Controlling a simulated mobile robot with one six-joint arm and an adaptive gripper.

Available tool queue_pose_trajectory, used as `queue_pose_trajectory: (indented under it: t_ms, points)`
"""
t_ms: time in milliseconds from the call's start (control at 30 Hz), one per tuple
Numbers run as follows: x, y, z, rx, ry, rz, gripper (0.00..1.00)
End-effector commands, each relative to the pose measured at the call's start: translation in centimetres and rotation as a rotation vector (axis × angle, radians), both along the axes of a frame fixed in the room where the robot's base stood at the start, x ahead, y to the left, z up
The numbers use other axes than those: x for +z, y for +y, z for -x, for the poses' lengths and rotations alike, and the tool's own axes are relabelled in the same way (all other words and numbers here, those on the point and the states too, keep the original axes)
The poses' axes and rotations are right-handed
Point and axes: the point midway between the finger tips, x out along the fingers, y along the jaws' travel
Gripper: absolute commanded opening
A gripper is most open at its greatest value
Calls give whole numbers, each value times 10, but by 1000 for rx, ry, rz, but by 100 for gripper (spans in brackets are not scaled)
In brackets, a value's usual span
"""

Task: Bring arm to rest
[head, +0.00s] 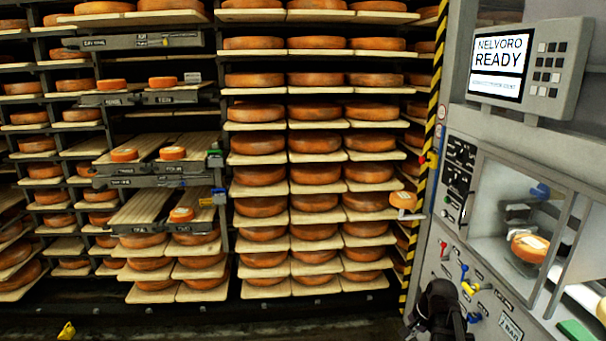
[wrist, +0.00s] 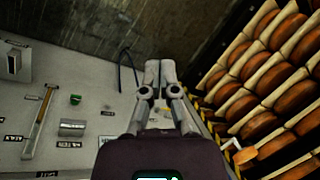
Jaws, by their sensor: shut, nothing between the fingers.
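My gripper (wrist: 160,70) shows in the middle of the wrist view. Its two grey fingers are together with nothing between them, and they touch nothing that I can see. In the head view, a dark part of my arm shows at the bottom right, in front of the grey machine (head: 428,268). The fingers cannot be made out there.
Shelves of orange cheese wheels (head: 315,145) fill the back. The machine has a screen (head: 499,62) reading "NELVORO READY", levers, and a windowed chamber with a labelled cheese wheel (head: 530,247). Another small wheel (head: 403,200) sits on a holder at its left edge.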

Motion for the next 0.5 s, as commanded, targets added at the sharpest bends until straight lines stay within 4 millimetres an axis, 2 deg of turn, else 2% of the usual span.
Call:
queue_pose_trajectory:
  t_ms: [33,200,500]
  points:
    - [-2,16,10,67,5,27,0]
    - [-6,55,34,302,24,119,0]
    - [-11,107,78,686,63,261,0]
